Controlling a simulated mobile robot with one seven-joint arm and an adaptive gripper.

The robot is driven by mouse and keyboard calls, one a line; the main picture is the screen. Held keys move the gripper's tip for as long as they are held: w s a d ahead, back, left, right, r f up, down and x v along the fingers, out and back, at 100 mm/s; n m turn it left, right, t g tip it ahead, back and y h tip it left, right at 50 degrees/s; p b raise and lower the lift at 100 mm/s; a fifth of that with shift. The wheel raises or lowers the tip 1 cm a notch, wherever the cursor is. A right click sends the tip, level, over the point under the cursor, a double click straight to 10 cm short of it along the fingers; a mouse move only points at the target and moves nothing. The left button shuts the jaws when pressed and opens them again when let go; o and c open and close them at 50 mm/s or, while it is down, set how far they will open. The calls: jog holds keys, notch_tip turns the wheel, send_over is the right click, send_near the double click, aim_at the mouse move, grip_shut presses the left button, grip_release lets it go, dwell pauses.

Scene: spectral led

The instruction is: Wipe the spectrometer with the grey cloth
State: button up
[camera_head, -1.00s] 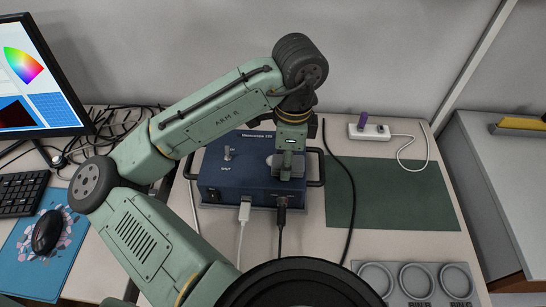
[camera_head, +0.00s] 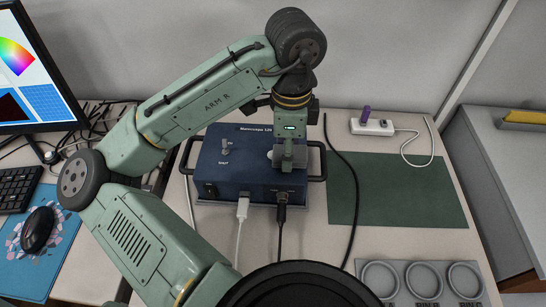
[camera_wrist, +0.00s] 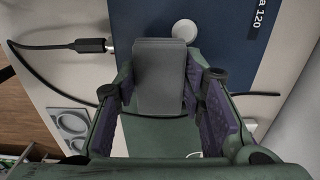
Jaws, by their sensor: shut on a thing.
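The spectrometer is a dark blue box (camera_head: 228,170) with side handles, standing on the bench in the head view. Its blue top also shows in the wrist view (camera_wrist: 226,45). My gripper (camera_head: 289,156) is over the right part of the box top, pointing down. In the wrist view, my gripper (camera_wrist: 162,100) is shut on the grey cloth (camera_wrist: 158,70), which looks like a flat grey pad between the fingers. The cloth's lower edge appears close to or on the box top; contact cannot be told. A round pale knob (camera_wrist: 184,29) is beside the cloth.
White and black cables plug into the box front, and a black cable (camera_head: 352,210) runs along its right. A green mat (camera_head: 400,190) is clear. A power strip (camera_head: 371,127) is behind it, a grey tray with round holders (camera_head: 420,280) in front. A monitor (camera_head: 30,70) stands left.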

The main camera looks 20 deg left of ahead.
jog(key=shift+r, duration=0.2)
notch_tip(320, 180, up, 2)
jog(key=p, duration=0.3)
jog(key=shift+r, duration=0.95)
